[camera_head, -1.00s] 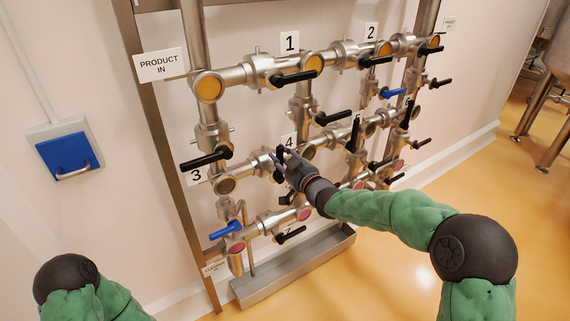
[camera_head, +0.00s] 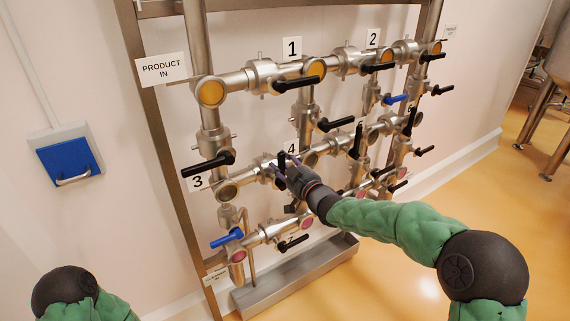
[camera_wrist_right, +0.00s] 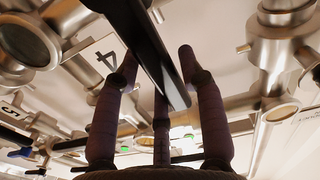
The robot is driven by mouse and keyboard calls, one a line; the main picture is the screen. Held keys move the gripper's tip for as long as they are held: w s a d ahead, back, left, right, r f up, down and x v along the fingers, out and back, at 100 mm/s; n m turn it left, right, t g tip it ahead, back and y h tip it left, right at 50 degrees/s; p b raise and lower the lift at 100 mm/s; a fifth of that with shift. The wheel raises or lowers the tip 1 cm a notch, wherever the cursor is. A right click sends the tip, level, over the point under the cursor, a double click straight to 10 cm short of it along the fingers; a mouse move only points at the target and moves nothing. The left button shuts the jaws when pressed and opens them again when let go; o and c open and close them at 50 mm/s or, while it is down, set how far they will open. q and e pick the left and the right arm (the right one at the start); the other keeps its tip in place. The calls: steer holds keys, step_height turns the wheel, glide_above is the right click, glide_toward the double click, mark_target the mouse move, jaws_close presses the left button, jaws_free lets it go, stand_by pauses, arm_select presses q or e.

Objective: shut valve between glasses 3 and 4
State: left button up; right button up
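The valve between glasses 3 and 4 is on the middle pipe run, with a black handle (camera_head: 282,161) that points out from the pipe. Glass 3 (camera_head: 228,191) is to its left and glass 4 (camera_head: 310,159) to its right. My right gripper (camera_head: 283,167) is at this handle. In the right wrist view the handle (camera_wrist_right: 150,45) runs between the spread fingers of my right gripper (camera_wrist_right: 158,75), with a visible gap to the right finger. Contact with the other fingers is unclear. My left gripper is out of view; only part of my left arm shows at bottom left.
Other black handles stand close by, including one above (camera_head: 336,124), one below (camera_head: 294,242) and an upright one (camera_head: 357,140) to the right. A blue handle (camera_head: 227,238) is lower left. A metal drip tray (camera_head: 300,279) lies below the pipes.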

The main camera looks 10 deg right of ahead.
steer(key=shift+o, duration=0.8)
steer(key=shift+s+a+f+y, duration=0.15)
steer(key=shift+a+y, duration=0.15)
steer(key=shift+a, duration=0.25)
steer(key=shift+d+r, duration=0.1)
steer(key=shift+r, duration=0.3)
steer(key=shift+s+d+f, duration=0.1)
steer(key=shift+s+d, duration=0.05)
steer(key=shift+s, duration=0.3)
steer(key=v, duration=1.1)
steer(key=shift+d+f, duration=0.15)
steer(key=shift+d, duration=0.1)
steer(key=shift+w+f, duration=0.1)
